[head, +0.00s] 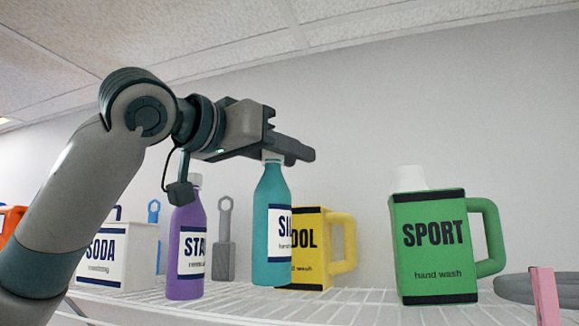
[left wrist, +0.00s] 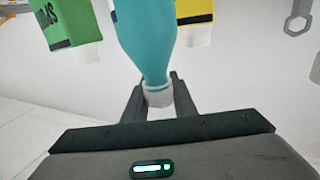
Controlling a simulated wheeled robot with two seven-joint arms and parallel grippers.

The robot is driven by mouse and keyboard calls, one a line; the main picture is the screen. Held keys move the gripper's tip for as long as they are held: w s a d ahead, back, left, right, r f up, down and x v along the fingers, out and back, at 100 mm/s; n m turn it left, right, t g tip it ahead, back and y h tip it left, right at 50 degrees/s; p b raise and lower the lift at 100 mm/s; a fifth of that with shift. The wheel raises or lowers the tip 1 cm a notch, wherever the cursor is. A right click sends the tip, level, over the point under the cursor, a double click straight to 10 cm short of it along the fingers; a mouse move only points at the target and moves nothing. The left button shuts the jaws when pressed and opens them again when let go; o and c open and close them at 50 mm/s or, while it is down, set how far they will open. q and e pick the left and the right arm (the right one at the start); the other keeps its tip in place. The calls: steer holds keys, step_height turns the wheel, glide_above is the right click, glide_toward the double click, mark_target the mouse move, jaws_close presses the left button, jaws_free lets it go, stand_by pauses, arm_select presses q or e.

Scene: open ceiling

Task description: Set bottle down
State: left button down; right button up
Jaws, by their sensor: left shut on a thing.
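My left gripper (head: 284,150) comes in from the left and is shut on the white cap of a teal bottle (head: 271,225) with a white label. The bottle hangs upright below the fingers, over the white wire shelf (head: 345,305); I cannot tell whether its base touches the shelf. In the left wrist view the teal bottle (left wrist: 146,40) has its cap between the two fingers (left wrist: 158,98). My right gripper is not in view.
A purple bottle (head: 186,245) stands close left of the teal one. A yellow jug (head: 312,230) is just behind it. A green jug (head: 432,248) stands to the right, with free shelf between. A white container (head: 103,255) is at left, a pink thing (head: 545,295) at far right.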

arm_select(q)
step_height(320, 180, down, 3)
steer(key=shift+r+p, duration=0.2)
steer(key=shift+p, duration=0.35)
steer(key=shift+f, duration=0.15)
steer(key=c, duration=1.5)
jaws_free()
steer(key=shift+o, duration=0.2)
